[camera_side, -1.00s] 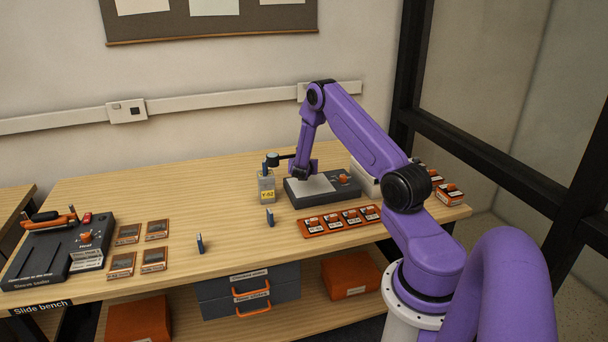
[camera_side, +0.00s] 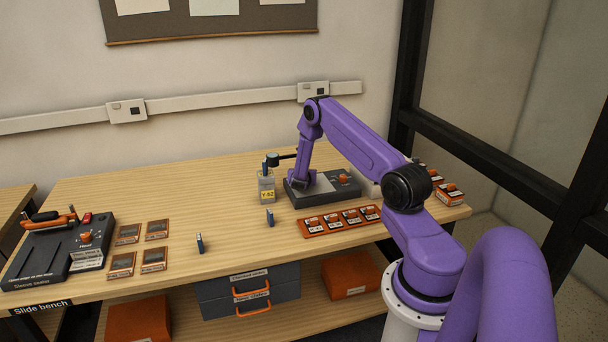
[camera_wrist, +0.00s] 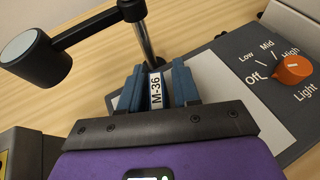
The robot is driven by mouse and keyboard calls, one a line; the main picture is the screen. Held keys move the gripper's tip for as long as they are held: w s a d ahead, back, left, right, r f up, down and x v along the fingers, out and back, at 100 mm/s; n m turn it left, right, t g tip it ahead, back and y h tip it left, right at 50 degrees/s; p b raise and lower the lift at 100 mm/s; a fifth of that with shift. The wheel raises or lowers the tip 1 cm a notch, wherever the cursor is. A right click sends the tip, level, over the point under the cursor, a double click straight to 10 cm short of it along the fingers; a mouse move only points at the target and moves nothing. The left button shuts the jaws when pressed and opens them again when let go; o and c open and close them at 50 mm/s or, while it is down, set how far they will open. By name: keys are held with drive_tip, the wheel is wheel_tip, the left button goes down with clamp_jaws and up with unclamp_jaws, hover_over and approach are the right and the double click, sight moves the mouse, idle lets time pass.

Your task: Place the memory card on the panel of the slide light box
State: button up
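The slide light box (camera_side: 310,201) is a dark grey box on the bench with a pale panel (camera_side: 329,182). In the wrist view the panel (camera_wrist: 225,105) lies to the right of my fingers. My gripper (camera_side: 299,190) is low at the left part of the light box, its tips hidden by the arm in the side view. In the wrist view my gripper (camera_wrist: 158,92) has its blue fingers closed around the memory card (camera_wrist: 156,92), which shows as a narrow strip labelled M-36. I cannot tell whether its lower edge touches anything.
A metal post (camera_wrist: 148,35) with a black round head (camera_wrist: 35,55) stands close to my fingers. A clear container (camera_side: 267,188) labelled V-52 is left of the light box. An orange slide tray (camera_side: 340,222) is in front.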

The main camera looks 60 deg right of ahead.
drive_tip(key=shift+o, duration=0.2)
drive_tip(key=shift+r, duration=0.1)
drive_tip(key=shift+r, duration=0.15)
drive_tip(key=v, duration=1.1)
drive_tip(key=shift+s+a, duration=0.15)
drive_tip(key=shift+a, duration=0.1)
drive_tip(key=shift+a+r, duration=0.15)
drive_tip(key=shift+a, duration=0.05)
drive_tip(key=s+a+r+m+g+y, duration=0.1)
drive_tip(key=s+a+r+m, duration=0.15)
drive_tip(key=a+r, duration=0.5)
drive_tip(key=s+a+r+m+g, duration=0.15)
drive_tip(key=a+r+m, duration=0.25)
drive_tip(key=a, duration=0.6)
drive_tip(key=s+a+r+m+g+y, duration=0.1)
drive_tip(key=s+a+r+y, duration=0.1)
drive_tip(key=s+a+y, duration=0.4)
drive_tip(key=s+a+r+m+g+y, duration=0.1)
drive_tip(key=s+a+y, duration=0.4)
drive_tip(key=s+a, duration=1.1)
drive_tip(key=shift+s+a+r+m+y, duration=0.45)
drive_tip(key=shift+s+m, duration=0.3)
drive_tip(key=shift+s, duration=0.4)
